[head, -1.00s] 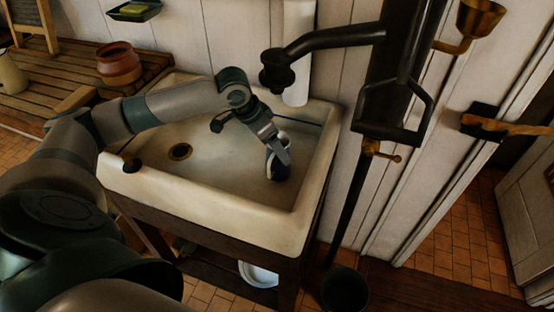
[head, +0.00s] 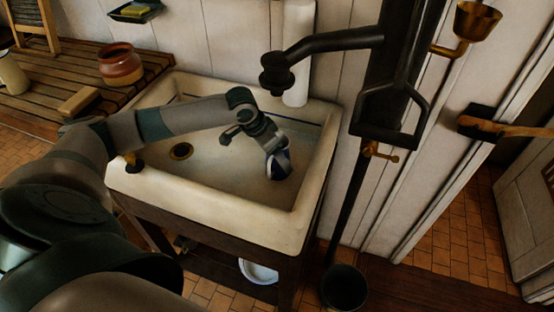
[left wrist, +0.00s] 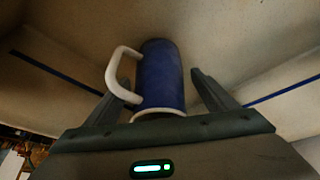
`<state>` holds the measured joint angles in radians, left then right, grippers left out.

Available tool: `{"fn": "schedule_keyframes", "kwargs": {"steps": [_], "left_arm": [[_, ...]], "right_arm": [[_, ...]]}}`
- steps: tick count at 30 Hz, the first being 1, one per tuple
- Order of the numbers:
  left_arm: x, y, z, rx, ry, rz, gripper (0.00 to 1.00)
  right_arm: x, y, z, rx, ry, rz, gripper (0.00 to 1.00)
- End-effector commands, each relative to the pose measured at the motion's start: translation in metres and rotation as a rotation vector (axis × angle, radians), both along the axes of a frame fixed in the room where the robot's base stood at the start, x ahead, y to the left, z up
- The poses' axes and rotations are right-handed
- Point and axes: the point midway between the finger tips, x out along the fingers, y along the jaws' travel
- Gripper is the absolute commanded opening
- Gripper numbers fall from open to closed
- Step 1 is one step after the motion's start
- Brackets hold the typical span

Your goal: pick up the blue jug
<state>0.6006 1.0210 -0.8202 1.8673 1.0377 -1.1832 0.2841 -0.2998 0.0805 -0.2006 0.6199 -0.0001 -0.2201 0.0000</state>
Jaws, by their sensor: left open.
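The blue jug (head: 283,163) stands in the white sink (head: 226,183), towards its right side, partly hidden by my left gripper (head: 276,150) in the head view. In the left wrist view the blue jug (left wrist: 163,75) has a white handle on its left side and a white rim. My left gripper (left wrist: 163,92) is open, with one finger on each side of the jug. The handle lies in front of or beside the left finger. I cannot tell whether either finger touches the jug. My right gripper is in neither view.
A black pump (head: 390,90) with its spout (head: 325,42) hangs over the back right of the sink. A wooden draining board (head: 50,85) at left holds a brown pot (head: 120,64) and a wooden block (head: 80,101). A dark bucket (head: 344,289) stands on the floor.

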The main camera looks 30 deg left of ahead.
Motion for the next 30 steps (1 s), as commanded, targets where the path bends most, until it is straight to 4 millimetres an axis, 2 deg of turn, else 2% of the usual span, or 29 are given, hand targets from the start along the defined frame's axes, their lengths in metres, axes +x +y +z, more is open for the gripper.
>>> {"fn": "schedule_keyframes", "kwargs": {"steps": [10,18,19,20,30], "left_arm": [[-0.0004,0.0002,0.0002,0.000,0.001,0.000,0.79],[-0.0003,0.0001,0.0003,0.000,0.001,0.000,0.14],[0.0006,0.0001,0.0018,-0.001,-0.003,0.000,0.13],[0.0006,0.0000,0.0018,-0.001,-0.003,0.000,0.07],[0.0006,0.0002,0.0022,0.000,-0.002,0.000,0.07]], "right_arm": [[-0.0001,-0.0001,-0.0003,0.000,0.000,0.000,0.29],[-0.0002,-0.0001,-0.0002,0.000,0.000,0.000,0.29],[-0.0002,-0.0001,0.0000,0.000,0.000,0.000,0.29],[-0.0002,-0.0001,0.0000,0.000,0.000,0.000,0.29],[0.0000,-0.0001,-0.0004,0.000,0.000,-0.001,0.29]]}}
